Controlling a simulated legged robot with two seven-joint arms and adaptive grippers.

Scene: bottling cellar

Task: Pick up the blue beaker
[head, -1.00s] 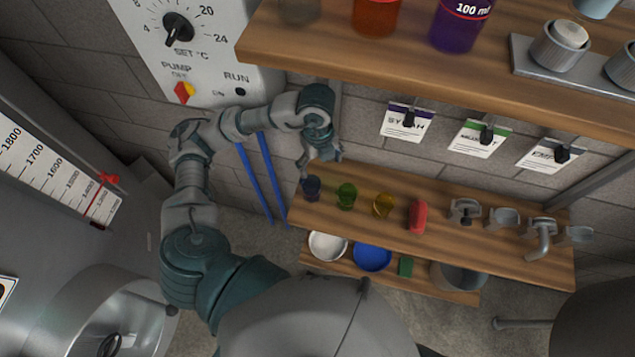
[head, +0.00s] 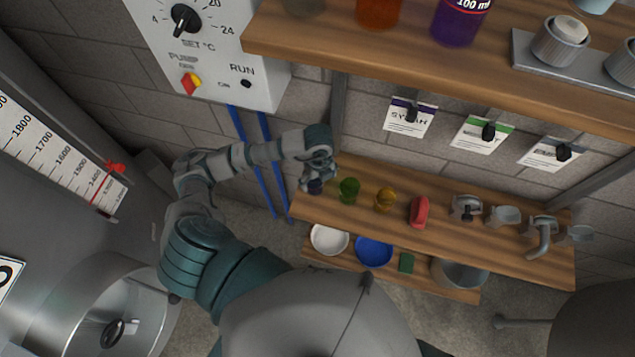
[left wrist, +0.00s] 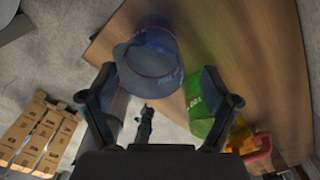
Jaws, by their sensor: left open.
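The blue beaker (head: 315,187) stands at the left end of the middle wooden shelf, small and dark in the head view. In the left wrist view the blue beaker (left wrist: 148,58) shows large, just beyond and between the fingertips. My left gripper (head: 317,175) is at the beaker and partly covers it in the head view. In the left wrist view the gripper (left wrist: 158,76) is open, one finger on each side; I cannot tell whether either finger touches the beaker. My right gripper is out of view.
To the right stand a green beaker (head: 348,189), a yellow beaker (head: 385,200), a red object (head: 419,211) and metal fittings (head: 466,208). The green beaker (left wrist: 200,105) is close to the right finger. The upper shelf (head: 420,68) overhangs behind; a lower shelf holds a blue dish (head: 374,251).

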